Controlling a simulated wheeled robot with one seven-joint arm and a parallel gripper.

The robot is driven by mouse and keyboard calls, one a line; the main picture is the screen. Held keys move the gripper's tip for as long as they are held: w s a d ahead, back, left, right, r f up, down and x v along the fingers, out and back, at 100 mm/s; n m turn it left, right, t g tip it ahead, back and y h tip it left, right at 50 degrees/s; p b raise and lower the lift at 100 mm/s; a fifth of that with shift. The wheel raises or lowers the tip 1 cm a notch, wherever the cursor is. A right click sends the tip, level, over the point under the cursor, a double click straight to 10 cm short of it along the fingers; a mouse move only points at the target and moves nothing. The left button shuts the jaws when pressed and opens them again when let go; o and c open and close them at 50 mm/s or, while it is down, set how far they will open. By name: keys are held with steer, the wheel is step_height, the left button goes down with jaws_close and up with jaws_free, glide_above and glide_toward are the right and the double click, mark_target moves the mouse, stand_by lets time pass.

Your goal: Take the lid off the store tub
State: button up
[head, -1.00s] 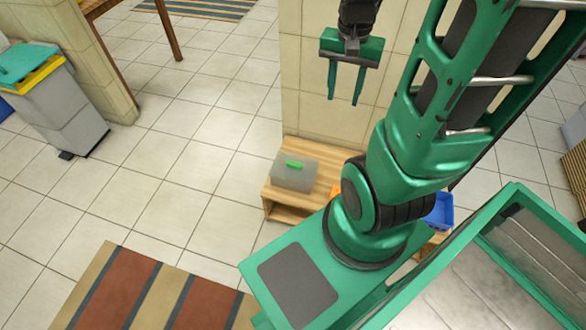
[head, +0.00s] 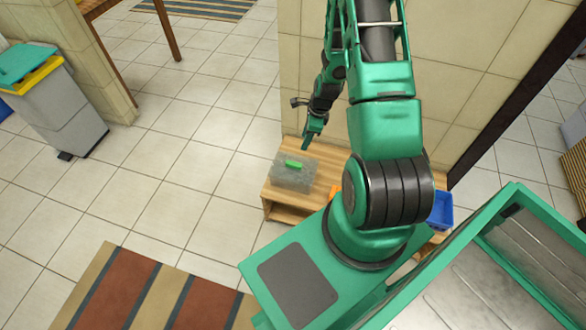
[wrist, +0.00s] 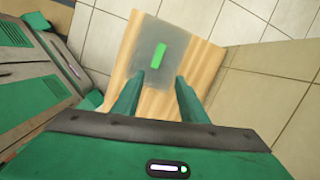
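The store tub (head: 291,178) is a grey, see-through box on a low wooden stand. Its lid (head: 306,168) is on top and has a green handle (head: 293,164). In the wrist view the lid (wrist: 136,62) and the green handle (wrist: 159,50) lie just beyond my fingertips. My gripper (head: 308,144) is above and just behind the tub in the head view, apart from it. In the wrist view my gripper (wrist: 158,77) has its two fingers spread with nothing between them.
The wooden stand (head: 283,203) stands against a tiled wall (head: 420,50). A blue container (head: 441,210) is to the right, past my arm. A grey bin (head: 62,108) with a teal lid stands at the left. The tiled floor (head: 165,190) left of the stand is clear.

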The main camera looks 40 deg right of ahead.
mark_target(294, 163)
steer(key=w+a+f+m, duration=0.1)
steer(key=f, duration=0.9)
steer(key=w+a+f+m, duration=0.1)
steer(key=f, duration=0.4)
steer(key=shift+w+a+f+m, duration=0.3)
steer(key=shift+a+f, duration=0.05)
steer(key=shift+f, duration=0.05)
jaws_close()
